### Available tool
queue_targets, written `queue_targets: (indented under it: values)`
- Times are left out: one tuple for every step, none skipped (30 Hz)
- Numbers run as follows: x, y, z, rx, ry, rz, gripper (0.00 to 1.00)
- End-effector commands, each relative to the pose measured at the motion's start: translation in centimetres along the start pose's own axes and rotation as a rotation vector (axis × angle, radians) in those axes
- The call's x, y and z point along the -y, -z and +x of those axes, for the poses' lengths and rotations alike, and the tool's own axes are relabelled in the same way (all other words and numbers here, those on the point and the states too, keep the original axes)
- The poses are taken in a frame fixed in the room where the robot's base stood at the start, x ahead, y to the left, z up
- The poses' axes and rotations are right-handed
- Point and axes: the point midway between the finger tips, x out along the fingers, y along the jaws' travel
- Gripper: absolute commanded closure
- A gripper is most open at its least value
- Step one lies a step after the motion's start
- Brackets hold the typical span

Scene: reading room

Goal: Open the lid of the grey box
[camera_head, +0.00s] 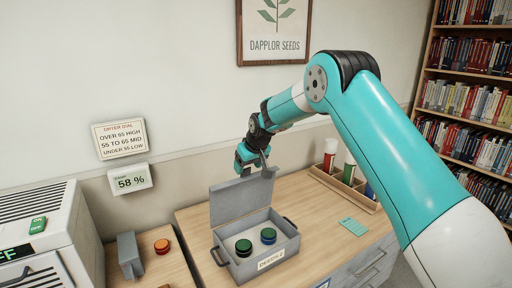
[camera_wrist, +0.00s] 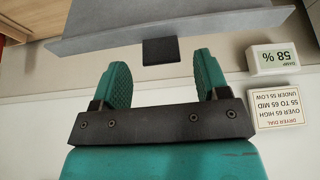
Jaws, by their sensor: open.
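The grey box (camera_head: 243,262) stands on the wooden cabinet top with a label on its front and a handle at each side. Its lid (camera_head: 240,199) is up, standing steeply at the back of the box. Inside the box lie two round pieces with green tops, one with a green side (camera_head: 243,247) and one with a blue side (camera_head: 268,236). My gripper (camera_head: 248,160) is above the lid's upper edge. In the wrist view the open fingers (camera_wrist: 160,82) are empty, and the lid (camera_wrist: 170,28) with its dark tab (camera_wrist: 160,51) is just beyond them.
A wooden rack (camera_head: 345,186) with several capped tubes stands behind right of the box. A teal card (camera_head: 354,226) lies on the cabinet. An orange round piece (camera_head: 162,246) and a grey block (camera_head: 129,256) are at left, beside a white machine (camera_head: 40,240). A humidity display (camera_head: 131,180) hangs on the wall.

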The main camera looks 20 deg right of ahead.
Motion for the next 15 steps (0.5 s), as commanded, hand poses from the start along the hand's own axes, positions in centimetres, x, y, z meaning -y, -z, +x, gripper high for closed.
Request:
queue_targets:
  values:
    - [-0.1, 0.0, -1.0, -0.006, -0.001, 0.000, 0.32]
    - [-0.1, 0.0, -1.7, -0.007, -0.001, 0.000, 0.32]
    - [0.0, -0.1, -2.8, -0.007, -0.001, 0.000, 0.32]
    - [0.0, -0.1, -3.5, -0.007, -0.001, 0.000, 0.32]
    - [0.0, -0.1, -4.3, -0.006, -0.001, 0.000, 0.32]
    - [0.0, -0.1, -5.4, -0.007, -0.001, -0.001, 0.32]
    - [0.0, -0.1, -6.2, -0.007, -0.001, -0.001, 0.32]
    - [0.0, -0.1, -7.0, -0.007, -0.001, -0.001, 0.32]
    - [0.0, -0.1, -8.0, -0.006, -0.001, 0.000, 0.32]
    - [-0.1, -0.1, -8.7, -0.007, -0.001, 0.000, 0.32]
    - [-0.1, -0.1, -9.4, -0.007, -0.001, 0.000, 0.32]
    - [-0.1, -0.1, -10.3, -0.006, -0.001, 0.001, 0.32]
    - [-0.1, -0.1, -11.0, -0.006, -0.002, 0.001, 0.32]
    - [-0.1, -0.1, -11.5, -0.005, -0.002, 0.001, 0.32]
    - [-0.1, -0.1, -12.2, -0.005, -0.002, 0.001, 0.32]
